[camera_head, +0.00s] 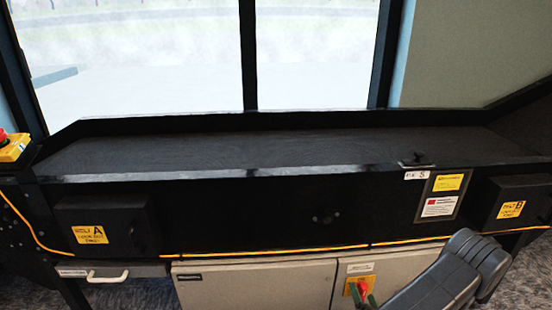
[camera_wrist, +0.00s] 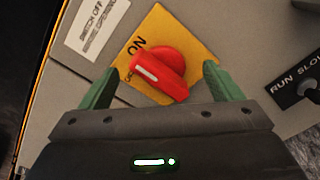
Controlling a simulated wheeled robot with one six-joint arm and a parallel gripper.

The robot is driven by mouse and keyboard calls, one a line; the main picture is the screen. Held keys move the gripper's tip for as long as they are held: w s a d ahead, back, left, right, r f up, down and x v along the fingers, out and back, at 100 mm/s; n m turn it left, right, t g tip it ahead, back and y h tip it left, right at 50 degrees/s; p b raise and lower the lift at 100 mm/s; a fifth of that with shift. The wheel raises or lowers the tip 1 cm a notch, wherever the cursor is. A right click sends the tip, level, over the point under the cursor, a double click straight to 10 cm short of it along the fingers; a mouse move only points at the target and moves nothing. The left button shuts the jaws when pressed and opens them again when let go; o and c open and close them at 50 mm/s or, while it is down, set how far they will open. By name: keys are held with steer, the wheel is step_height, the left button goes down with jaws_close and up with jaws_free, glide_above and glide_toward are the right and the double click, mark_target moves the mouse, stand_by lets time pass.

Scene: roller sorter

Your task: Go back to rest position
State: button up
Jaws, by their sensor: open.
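My gripper (camera_wrist: 155,88) is open in the wrist view, with one green finger on each side of a red rotary switch (camera_wrist: 160,70). The switch sits on a yellow plate with "ON" printed on it, and its handle is tilted. I cannot tell whether the fingers touch it; gaps show on both sides. In the head view the red switch (camera_head: 363,286) shows on the grey cabinet at the bottom right.
The black sorter belt (camera_head: 270,150) above is empty. A black toggle labelled "RUN SLOW" (camera_wrist: 308,90) is right of the switch. A yellow box with a red button (camera_head: 12,147) is at far left. A drawer handle (camera_head: 108,276) sticks out at lower left.

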steer(key=n, duration=0.4)
steer(key=shift+a+n, duration=0.15)
steer(key=shift+n, duration=0.15)
steer(key=shift+n+p, duration=0.55)
steer(key=shift+n, duration=1.05)
